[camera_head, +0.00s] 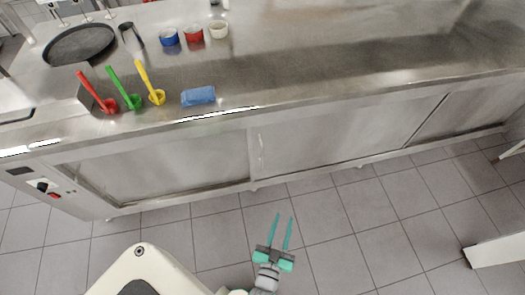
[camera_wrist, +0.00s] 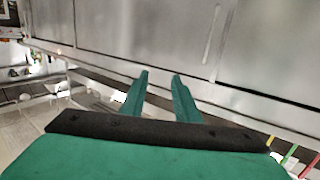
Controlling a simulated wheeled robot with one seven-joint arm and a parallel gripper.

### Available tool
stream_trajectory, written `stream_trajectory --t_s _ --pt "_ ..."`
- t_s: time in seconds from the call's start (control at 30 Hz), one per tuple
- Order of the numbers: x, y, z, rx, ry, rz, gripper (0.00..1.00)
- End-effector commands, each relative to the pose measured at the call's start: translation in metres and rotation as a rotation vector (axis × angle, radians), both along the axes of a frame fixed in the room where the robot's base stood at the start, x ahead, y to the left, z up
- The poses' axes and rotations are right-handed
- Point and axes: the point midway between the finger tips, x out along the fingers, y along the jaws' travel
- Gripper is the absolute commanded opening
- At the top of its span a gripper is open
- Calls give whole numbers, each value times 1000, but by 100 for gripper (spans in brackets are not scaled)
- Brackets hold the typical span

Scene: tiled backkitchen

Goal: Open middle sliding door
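The middle sliding door (camera_head: 345,132) is a steel panel in the front of the steel counter, and it looks shut. Its slim upright handle (camera_head: 261,152) is near the door's left edge. In the wrist view the handle (camera_wrist: 212,38) shows as a pale vertical bar, up and to the right of the fingers. My gripper (camera_head: 282,218) is green with two slim fingers. It is in front of the counter, below and slightly right of the handle in the head view. The fingers (camera_wrist: 160,76) are apart with nothing between them, and they do not touch the handle.
Other door panels (camera_head: 160,168) flank the middle one at left and right. On the counter (camera_head: 330,60) are red, green and yellow ladles, a blue cloth (camera_head: 198,96), small bowls and a black pan (camera_head: 79,44). The tiled floor (camera_head: 345,215) before the doors is clear. A white object (camera_head: 495,250) is at right.

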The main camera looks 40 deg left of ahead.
Motion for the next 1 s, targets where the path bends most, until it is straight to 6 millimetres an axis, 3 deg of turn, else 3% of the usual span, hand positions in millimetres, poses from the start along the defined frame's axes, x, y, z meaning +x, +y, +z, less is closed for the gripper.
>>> stream_trajectory --t_s 0.03,0.3,0.5,0.63,0.83,1.0 --pt "18 17 -8 4 -15 34 29" --pt "92 108 -40 22 -61 199 29" --pt "126 164 -46 31 -81 290 29" --pt "136 182 -48 34 -85 319 29" --pt "147 195 -48 35 -87 329 29" --pt "168 209 -46 36 -89 327 29"
